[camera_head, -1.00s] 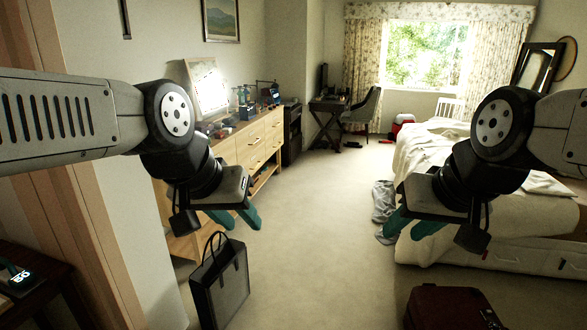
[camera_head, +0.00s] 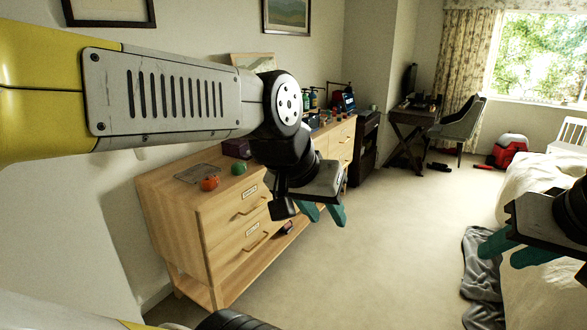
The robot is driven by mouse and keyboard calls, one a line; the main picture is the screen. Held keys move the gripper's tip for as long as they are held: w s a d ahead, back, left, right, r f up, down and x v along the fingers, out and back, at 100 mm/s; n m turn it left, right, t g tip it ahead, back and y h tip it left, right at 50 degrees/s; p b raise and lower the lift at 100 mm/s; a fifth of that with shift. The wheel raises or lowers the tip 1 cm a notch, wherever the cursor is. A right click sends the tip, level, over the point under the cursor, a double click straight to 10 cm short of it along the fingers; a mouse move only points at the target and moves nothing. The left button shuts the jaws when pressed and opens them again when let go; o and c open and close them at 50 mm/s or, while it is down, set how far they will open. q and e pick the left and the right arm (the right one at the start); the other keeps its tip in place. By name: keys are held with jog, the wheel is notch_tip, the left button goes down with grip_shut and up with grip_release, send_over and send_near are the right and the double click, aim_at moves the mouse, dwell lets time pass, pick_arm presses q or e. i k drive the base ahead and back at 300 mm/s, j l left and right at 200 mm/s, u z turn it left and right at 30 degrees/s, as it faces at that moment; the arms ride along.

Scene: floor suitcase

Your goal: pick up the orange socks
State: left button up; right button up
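A small rounded orange bundle (camera_head: 210,184), which looks like the rolled orange socks, lies on top of the wooden dresser (camera_head: 190,222) near its front edge. A similar green bundle (camera_head: 238,168) lies just behind it to the right. My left gripper (camera_head: 326,215) hangs in front of the dresser, to the right of the orange bundle and apart from it. Its teal fingers are spread and empty. My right gripper (camera_head: 505,252) is at the right edge, in front of the bed. Its fingers are also spread with nothing between them.
A flat clear tray (camera_head: 197,174) and a purple box (camera_head: 237,148) are also on the dresser. Bottles and small items stand further back. The carpet (camera_head: 400,250) is clear between the dresser and the bed (camera_head: 545,290). A grey cloth (camera_head: 482,275) hangs beside the bed.

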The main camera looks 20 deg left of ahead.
aim_at(211, 182)
jog(key=i+u, duration=0.1)
jog(key=i, duration=0.5)
jog(key=i+l+u, duration=0.1)
jog(key=i, duration=0.45)
jog(key=i+u, duration=0.25)
jog(key=u, duration=0.2)
jog(key=i+l+u, duration=0.1)
jog(key=i+u, duration=0.15)
jog(key=u, duration=0.2)
jog(key=i+l+u, duration=0.2)
jog(key=u, duration=0.2)
jog(key=i+u, duration=0.2)
jog(key=u, duration=0.2)
jog(key=i+l+u, duration=0.15)
jog(key=u, duration=0.3)
jog(key=i+l+u, duration=0.15)
jog(key=u, duration=0.25)
jog(key=i+l+u, duration=0.15)
jog(key=u, duration=0.25)
jog(key=i+l+u, duration=0.2)
jog(key=l+u, duration=0.15)
